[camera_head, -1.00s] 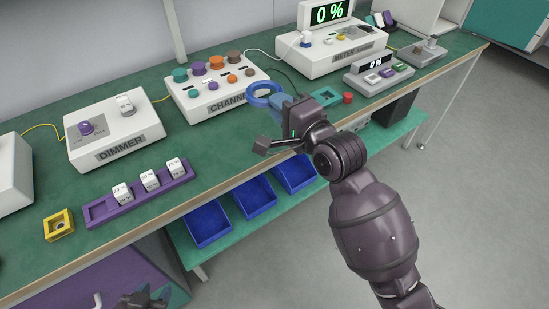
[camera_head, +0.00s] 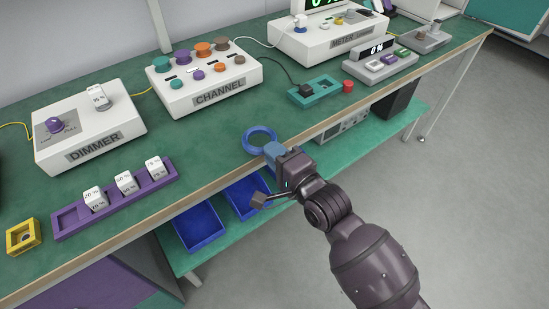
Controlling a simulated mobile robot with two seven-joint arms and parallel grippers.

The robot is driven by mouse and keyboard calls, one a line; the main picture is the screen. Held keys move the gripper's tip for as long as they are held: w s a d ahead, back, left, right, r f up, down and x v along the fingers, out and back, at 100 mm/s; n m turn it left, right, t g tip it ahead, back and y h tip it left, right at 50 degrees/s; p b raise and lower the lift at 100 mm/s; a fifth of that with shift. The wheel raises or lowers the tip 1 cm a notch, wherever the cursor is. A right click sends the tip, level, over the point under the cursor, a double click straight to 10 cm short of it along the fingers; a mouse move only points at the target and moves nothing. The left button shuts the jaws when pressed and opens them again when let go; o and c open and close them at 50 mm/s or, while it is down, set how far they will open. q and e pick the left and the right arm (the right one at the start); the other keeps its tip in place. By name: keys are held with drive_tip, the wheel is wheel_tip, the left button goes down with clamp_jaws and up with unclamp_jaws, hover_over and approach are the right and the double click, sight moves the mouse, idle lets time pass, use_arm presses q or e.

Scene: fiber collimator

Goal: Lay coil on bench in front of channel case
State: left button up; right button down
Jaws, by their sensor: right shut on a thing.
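The coil, a blue ring (camera_head: 260,138) with a lighter blue block, is at the bench's front edge in the head view. My right gripper (camera_head: 277,154) is shut on the coil's block side at the edge of the green bench (camera_head: 215,143). The ring is over the bench top; whether it touches the surface I cannot tell. The white channel case (camera_head: 205,80), with several coloured knobs, stands behind the coil and to its left. My left gripper is not in view.
A teal frame (camera_head: 316,91) with a black plug and a red button (camera_head: 348,86) lie right of the coil. A purple rack (camera_head: 118,196) with white cubes lies left. Blue bins (camera_head: 198,226) sit on the lower shelf. Bench between case and coil is clear.

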wheel_tip(320, 180, down, 2)
drive_tip(key=shift+f, duration=0.1)
drive_tip(key=c, duration=1.1)
unclamp_jaws()
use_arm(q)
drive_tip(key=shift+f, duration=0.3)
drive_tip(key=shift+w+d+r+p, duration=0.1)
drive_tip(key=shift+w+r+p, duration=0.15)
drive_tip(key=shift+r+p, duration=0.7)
use_arm(e)
drive_tip(key=shift+v, duration=6)
